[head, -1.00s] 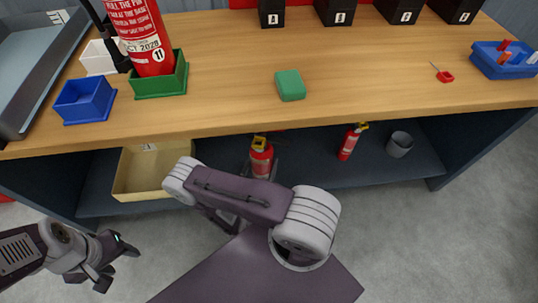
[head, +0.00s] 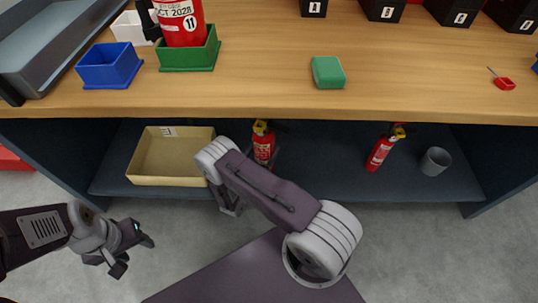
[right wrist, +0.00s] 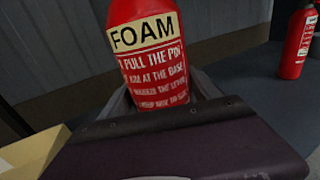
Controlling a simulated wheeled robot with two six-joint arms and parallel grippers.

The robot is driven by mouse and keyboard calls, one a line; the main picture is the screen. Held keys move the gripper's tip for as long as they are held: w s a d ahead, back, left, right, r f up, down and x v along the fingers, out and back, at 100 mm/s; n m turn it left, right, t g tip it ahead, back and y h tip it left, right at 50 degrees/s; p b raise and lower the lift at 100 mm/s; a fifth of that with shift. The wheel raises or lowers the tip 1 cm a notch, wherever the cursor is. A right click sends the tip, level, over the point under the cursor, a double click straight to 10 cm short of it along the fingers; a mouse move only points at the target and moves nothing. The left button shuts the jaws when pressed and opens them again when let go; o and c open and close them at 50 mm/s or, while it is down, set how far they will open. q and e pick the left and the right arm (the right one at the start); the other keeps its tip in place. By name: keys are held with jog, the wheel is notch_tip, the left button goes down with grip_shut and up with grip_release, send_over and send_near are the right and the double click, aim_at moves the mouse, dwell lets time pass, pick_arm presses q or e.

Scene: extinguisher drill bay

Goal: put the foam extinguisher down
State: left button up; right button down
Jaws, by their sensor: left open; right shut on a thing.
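The foam extinguisher (right wrist: 152,50), red with a cream FOAM label, fills the middle of the right wrist view. My right gripper (right wrist: 166,95) is shut on it, with a grey jaw at each side of its body. In the head view the foam extinguisher (head: 263,143) is upright at the lower shelf (head: 330,180), behind my right arm. Its base is hidden, so I cannot tell whether it touches the shelf. My left gripper (head: 134,256) is open and empty, low at the left over the floor.
A beige bin (head: 172,157) is left of the foam extinguisher. Another red extinguisher (head: 382,150) and a grey cup (head: 435,161) are to its right. The wooden bench top (head: 260,85) overhangs the shelf and carries a green block (head: 328,72), a blue bin (head: 108,65) and a green bin (head: 190,56).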

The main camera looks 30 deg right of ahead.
aim_at(264, 156)
notch_tip(264, 156, down, 4)
jog(key=b, duration=0.3)
jog(key=shift+r, duration=0.15)
jog(key=shift+c, duration=0.7)
grip_release()
jog(key=shift+s+a, duration=0.15)
jog(key=shift+a, duration=0.1)
jog(key=p+v, duration=0.3)
jog(key=v, duration=0.8)
jog(key=shift+s+a+p, duration=0.2)
jog(key=shift+p, duration=0.15)
